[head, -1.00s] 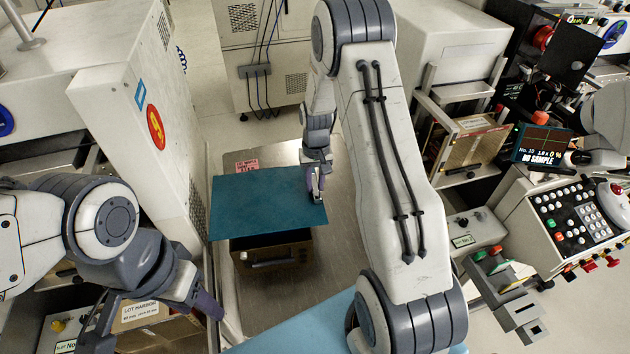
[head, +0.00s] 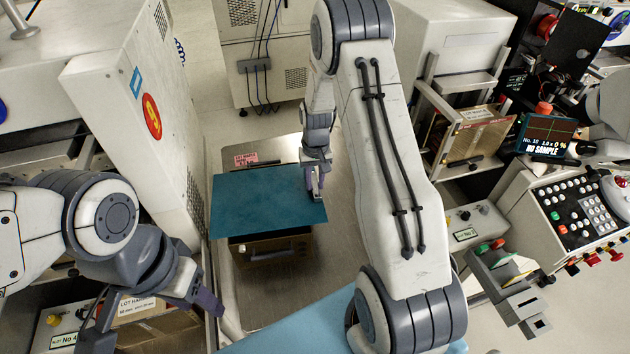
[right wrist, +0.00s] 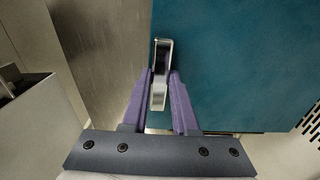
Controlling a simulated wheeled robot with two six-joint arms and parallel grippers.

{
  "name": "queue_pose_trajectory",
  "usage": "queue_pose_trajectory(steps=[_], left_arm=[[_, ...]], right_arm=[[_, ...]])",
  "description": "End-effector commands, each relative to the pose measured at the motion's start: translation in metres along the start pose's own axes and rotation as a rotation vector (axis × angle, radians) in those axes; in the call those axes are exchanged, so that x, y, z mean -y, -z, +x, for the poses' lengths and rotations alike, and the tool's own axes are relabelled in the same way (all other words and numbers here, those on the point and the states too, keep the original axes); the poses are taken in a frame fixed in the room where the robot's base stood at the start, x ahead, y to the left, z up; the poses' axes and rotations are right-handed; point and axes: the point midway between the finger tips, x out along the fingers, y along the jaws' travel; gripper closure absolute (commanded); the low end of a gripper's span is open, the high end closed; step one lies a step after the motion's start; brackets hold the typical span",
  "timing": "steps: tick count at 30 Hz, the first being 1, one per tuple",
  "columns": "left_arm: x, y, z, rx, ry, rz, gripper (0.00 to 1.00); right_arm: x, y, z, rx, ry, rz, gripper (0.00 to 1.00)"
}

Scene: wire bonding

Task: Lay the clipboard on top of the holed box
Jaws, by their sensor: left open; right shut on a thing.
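The clipboard (head: 262,203) is a flat teal board in the middle of the head view. My right gripper (head: 316,190) is shut on the metal clip at its right edge. In the right wrist view the purple fingers (right wrist: 160,92) pinch the clip, and the teal clipboard (right wrist: 235,65) spreads to the right. My left gripper (head: 155,310) is open and empty at the lower left.
The box stands on a metal surface (head: 335,255) with bare room right of it. A tall white cabinet (head: 130,120) stands close on the left. A carton (head: 150,330) is below my left gripper. A keypad console (head: 585,215) and a screen (head: 546,137) are at right.

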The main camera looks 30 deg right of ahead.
Motion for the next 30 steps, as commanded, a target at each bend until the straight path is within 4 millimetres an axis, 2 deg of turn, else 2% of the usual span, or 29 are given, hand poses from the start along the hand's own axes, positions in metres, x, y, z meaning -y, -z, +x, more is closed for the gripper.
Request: queue_pose_trajectory(steps=[9,10,12,23,26,30], left_arm=[[0.0,0.0,0.005,0.0,0.0,0.0,0.5],[0.0,0.0,0.004,0.0,0.0,0.0,0.5],[0.0,0.0,0.004,0.0,0.0,0.0,0.5],[0.0,0.0,0.004,0.0,0.0,0.0,0.5],[0.001,0.0,0.006,0.0,0.0,0.0,0.5],[0.001,-0.001,0.011,0.0,0.0,0.0,0.5]], right_arm=[[0.0,0.0,0.007,-0.001,0.0,0.0,1.0],[0.0,0.001,0.006,-0.001,0.0,0.0,0.65],[0.0,0.001,0.006,-0.001,0.0,0.0,0.39],[0.0,0.0,0.004,-0.001,0.0,0.0,0.38],[0.0,0.001,-0.006,-0.003,0.0,0.0,0.38],[0.0,0.002,-0.031,-0.006,0.0,0.0,0.38]])
